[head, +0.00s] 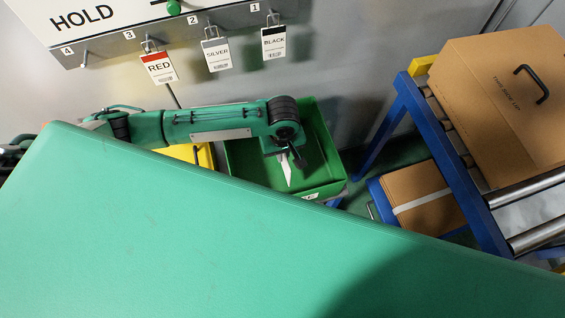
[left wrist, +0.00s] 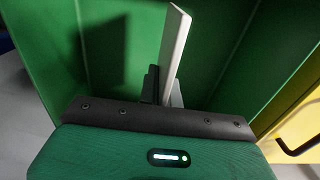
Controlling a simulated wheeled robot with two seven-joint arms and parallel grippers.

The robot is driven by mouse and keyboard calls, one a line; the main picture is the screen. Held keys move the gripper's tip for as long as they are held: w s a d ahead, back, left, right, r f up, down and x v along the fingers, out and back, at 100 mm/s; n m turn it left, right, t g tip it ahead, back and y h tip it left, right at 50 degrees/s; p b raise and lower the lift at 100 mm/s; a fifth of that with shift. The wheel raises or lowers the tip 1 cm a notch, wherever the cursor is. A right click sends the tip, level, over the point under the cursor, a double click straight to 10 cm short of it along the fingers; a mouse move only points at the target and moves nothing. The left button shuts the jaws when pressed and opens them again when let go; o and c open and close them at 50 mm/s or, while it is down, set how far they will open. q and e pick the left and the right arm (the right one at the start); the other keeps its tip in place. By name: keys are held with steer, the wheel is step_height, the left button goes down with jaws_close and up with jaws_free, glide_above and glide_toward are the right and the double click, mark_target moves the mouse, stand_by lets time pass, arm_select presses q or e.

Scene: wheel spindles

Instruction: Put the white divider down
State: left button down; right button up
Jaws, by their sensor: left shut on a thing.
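The white divider (left wrist: 177,45) stands upright between the fingers of my left gripper (left wrist: 163,90) in the left wrist view. My left gripper is shut on it. In the head view my left arm comes in from the left, and my left gripper (head: 293,158) points down into a green bin (head: 318,125). The white divider also shows there (head: 286,176) below the fingers. Whether the divider touches the bin's floor cannot be told. My right gripper is not in view.
A yellow bin (head: 205,155) stands left of the green one. Tags hang on the hold board (head: 110,22) behind. A blue roller stand (head: 425,115) carries a cardboard box (head: 500,95) at right, with flat cardboard (head: 425,190) below. A large green surface fills the foreground.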

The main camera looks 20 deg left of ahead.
mark_target(283, 164)
arm_select(q)
step_height(283, 164, down, 5)
steer(key=shift+f, duration=0.6)
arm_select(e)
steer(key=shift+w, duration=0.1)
arm_select(q)
steer(key=c, duration=1.6)
jaws_free()
steer(key=shift+f, duration=0.1)
step_height(283, 164, up, 11)
steer(key=shift+r, duration=0.65)
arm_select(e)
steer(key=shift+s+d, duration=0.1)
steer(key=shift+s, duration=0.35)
